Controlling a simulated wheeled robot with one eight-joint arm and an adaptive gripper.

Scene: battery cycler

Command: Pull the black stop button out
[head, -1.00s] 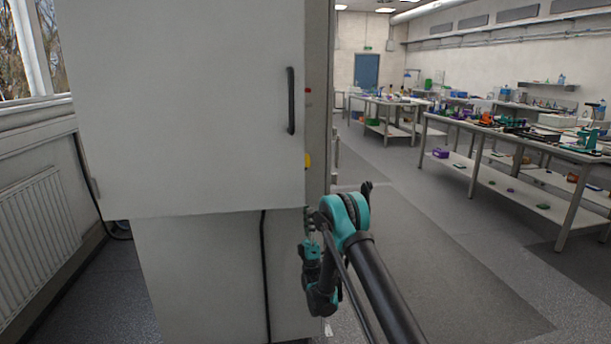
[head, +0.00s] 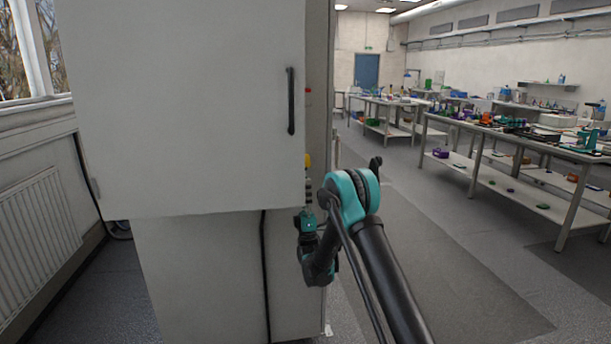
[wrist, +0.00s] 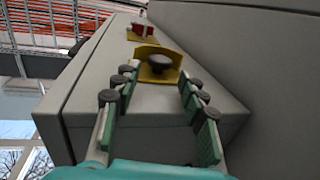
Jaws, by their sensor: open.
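The black stop button (wrist: 160,63) shows in the wrist view as a round dark knob on a yellow guard plate (wrist: 146,50), on a grey panel. My gripper (wrist: 160,80) is open, its green-padded fingers reaching toward the knob from either side. The knob appears between and just beyond the fingertips; I cannot tell whether they touch it. In the head view my gripper (head: 309,186) is partly hidden by the cabinet door edge, just below the yellow guard (head: 307,160). The button itself cannot be made out there.
A red switch on a yellow plate (wrist: 141,30) sits beyond the button on the same panel. The open cabinet door (head: 190,110) with a black handle (head: 291,100) stands close to my arm's left. Open floor (head: 450,260) lies to the right, before the workbenches.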

